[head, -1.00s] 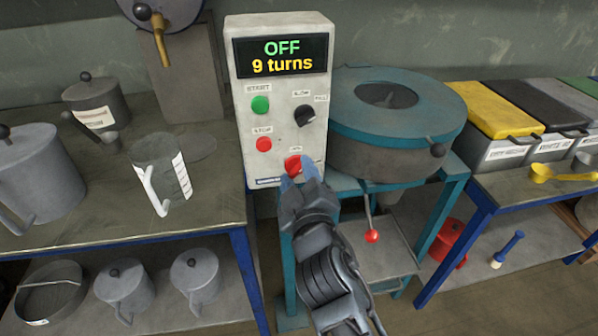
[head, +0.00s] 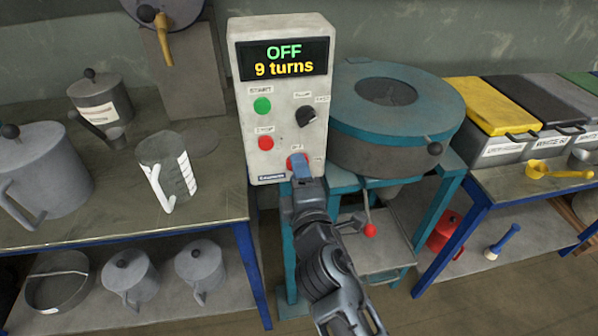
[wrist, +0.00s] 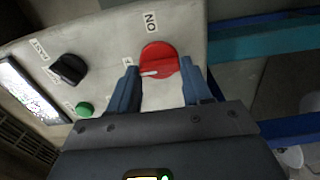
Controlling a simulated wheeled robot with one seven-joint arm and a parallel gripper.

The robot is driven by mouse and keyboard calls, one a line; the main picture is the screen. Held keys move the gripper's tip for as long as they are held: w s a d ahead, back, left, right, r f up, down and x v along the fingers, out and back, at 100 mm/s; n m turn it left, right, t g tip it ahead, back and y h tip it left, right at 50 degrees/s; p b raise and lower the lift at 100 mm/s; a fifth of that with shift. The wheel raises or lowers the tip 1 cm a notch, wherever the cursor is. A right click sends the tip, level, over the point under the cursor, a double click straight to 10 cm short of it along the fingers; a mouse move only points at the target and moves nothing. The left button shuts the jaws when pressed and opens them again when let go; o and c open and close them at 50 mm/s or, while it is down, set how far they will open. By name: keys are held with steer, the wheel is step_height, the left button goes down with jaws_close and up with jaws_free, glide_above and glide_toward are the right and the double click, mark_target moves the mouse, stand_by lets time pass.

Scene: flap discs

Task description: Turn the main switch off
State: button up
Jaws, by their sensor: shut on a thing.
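The control box (head: 246,130) stands upright, and its display (head: 283,60) reads "OFF" in green and "9 turns" in yellow. The red main switch (head: 292,160) is low on its front face, mostly hidden by my gripper (head: 301,168) in the head view. In the wrist view the red switch (wrist: 160,62) sits between the fingertips of my gripper (wrist: 158,84), one finger on each side, and the gripper is shut on it. The switch's white mark points left in that view; an "ON" label is above it.
A green start button (head: 262,105), a red stop button (head: 265,143) and a black knob (head: 306,116) share the panel. A round teal machine (head: 345,110) stands close on the right. A grey jug (head: 168,170) and lidded cans stand on the left bench (head: 110,205).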

steer(key=shift+f, duration=0.1)
stand_by(0.5)
steer(key=o, duration=1.1)
steer(key=shift+c, duration=0.2)
steer(key=v, duration=0.8)
steer(key=s+d+f+m+g+h, duration=0.1)
steer(key=s+d+f+m, duration=0.25)
steer(key=s+d, duration=0.4)
steer(key=s+d+f+m+g, duration=0.1)
steer(key=s+d+f+m, duration=0.3)
steer(key=s, duration=0.6)
steer(key=s+d+r+m+h, duration=0.1)
steer(key=s+d+r+m, duration=0.2)
steer(key=s, duration=0.4)
steer(key=s+d+r+m+h, duration=0.1)
steer(key=s+d+r+m, duration=0.3)
steer(key=s+d+m, duration=0.1)
steer(key=s+d+r+m+h, duration=0.2)
steer(key=s+d+r+m, duration=0.2)
steer(key=s, duration=0.4)
steer(key=shift+s+m+g, duration=0.3)
steer(key=shift+s+m, duration=0.1)
steer(key=shift+m, duration=0.35)
